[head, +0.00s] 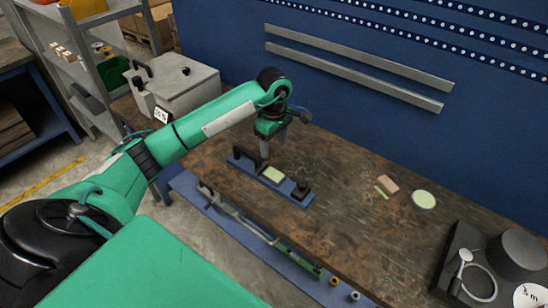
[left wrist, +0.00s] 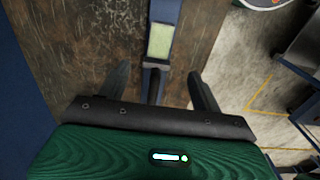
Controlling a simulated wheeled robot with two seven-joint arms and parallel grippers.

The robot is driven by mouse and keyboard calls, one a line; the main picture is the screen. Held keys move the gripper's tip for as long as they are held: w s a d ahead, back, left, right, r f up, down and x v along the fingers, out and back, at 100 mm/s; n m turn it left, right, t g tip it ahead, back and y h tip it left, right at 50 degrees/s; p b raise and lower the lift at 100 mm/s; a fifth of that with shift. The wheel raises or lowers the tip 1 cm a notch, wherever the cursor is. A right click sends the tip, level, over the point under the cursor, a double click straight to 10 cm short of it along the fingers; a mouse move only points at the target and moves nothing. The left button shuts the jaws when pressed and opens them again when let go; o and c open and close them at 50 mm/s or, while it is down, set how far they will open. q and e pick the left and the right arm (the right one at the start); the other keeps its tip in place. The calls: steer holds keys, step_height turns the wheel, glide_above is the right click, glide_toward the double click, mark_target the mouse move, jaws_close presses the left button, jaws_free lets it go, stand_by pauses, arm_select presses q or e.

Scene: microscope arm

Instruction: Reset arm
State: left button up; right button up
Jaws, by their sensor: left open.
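A blue bar-shaped device (head: 285,187) with black end parts and a pale green plate (head: 273,174) lies on the worn brown workbench. The plate also shows in the left wrist view (left wrist: 160,42), with the blue bar running toward me. My left gripper (head: 273,147) is over the device's back left part, pointing down. In the left wrist view my left gripper (left wrist: 160,72) has its fingers wide apart, one on each side of the bar. I cannot tell whether they touch it. My right gripper is not in view.
A pale box (head: 190,92) stands at the bench's back left. A small wooden block (head: 388,184) and a pale round disc (head: 424,200) lie to the right. A black tray (head: 450,262) with a magnifier (head: 465,258) is at far right. The blue wall closes the back.

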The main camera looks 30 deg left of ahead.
arm_select(q)
steer(key=s+d+n+t+h, duration=0.25)
steer(key=d+h, duration=0.75)
steer(key=d, duration=1.1)
steer(key=s+d+r+n+t+h, duration=0.1)
steer(key=d+r+n+t+h, duration=0.2)
steer(key=r+n+t+h, duration=0.25)
steer(key=s+d+r+n+t+h, duration=0.1)
steer(key=d+r+n+t+h, duration=0.1)
steer(key=r+n+t, duration=0.45)
steer(key=s+a+f+n+y, duration=0.2)
steer(key=a+f+n+y, duration=0.3)
steer(key=n, duration=0.5)
steer(key=s+a+f+n+t+y, duration=0.15)
steer(key=a+n+y, duration=0.25)
steer(key=n+y, duration=0.45)
steer(key=s+a+f+n+y, duration=0.1)
steer(key=a+f+n+y, duration=0.4)
steer(key=n, duration=0.7)
steer(key=s+d+f+n+g+h, duration=0.1)
steer(key=s+f+n+g, duration=0.45)
steer(key=s, duration=0.55)
steer(key=s+f+n+g, duration=0.3)
steer(key=s+f+g, duration=0.45)
steer(key=s, duration=0.45)
step_height(320, 180, down, 32)
steer(key=s+a+f+m+g, duration=0.1)
steer(key=s+a+f+g, duration=0.1)
steer(key=s+f, duration=1.7)
steer(key=shift+a, duration=0.55)
